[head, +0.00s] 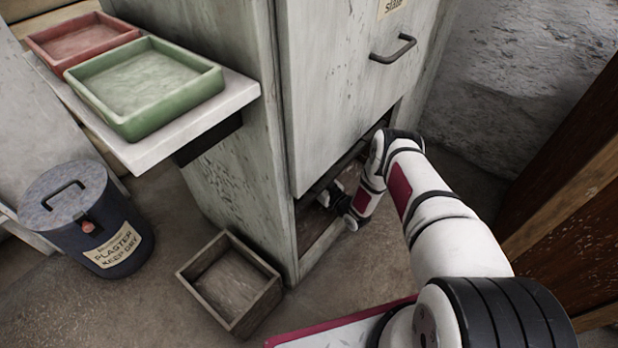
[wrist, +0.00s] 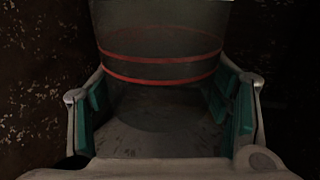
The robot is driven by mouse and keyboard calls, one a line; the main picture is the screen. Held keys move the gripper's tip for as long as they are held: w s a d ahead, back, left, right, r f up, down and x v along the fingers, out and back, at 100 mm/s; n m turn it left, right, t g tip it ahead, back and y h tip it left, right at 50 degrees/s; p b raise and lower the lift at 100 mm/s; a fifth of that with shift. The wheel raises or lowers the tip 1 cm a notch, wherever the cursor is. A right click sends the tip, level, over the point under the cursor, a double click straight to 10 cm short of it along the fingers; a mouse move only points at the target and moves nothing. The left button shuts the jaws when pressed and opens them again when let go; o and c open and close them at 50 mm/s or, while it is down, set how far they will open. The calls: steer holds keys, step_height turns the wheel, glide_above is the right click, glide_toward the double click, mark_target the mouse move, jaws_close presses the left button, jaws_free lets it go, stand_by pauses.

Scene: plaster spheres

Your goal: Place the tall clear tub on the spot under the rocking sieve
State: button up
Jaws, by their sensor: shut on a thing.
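The tall clear tub (wrist: 160,45) with two red bands fills the upper middle of the wrist view. It stands between the teal finger pads of my gripper (wrist: 160,88), which is shut on it. In the head view my gripper (head: 332,198) reaches into the low opening of the tall grey cabinet, and the tub cannot be made out there. A darker round patch (wrist: 155,118) shows on the surface in front of the tub; I cannot tell whether it is the spot or a shadow. The rocking sieve is not visible.
The grey cabinet (head: 235,190) has its raised front panel (head: 335,110) above the opening, with dark walls close on both sides inside. Outside are a wooden crate (head: 262,308), a plaster bin (head: 122,262), and green (head: 205,85) and red (head: 45,42) trays on a shelf.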

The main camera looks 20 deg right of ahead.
steer(key=shift+f, duration=0.1)
steer(key=o, duration=1.4)
steer(key=shift+o, duration=0.2)
steer(key=shift+s, duration=0.1)
steer(key=p+v, duration=0.4)
steer(key=v, duration=0.7)
steer(key=shift+s+d, duration=0.2)
steer(key=shift+s, duration=0.15)
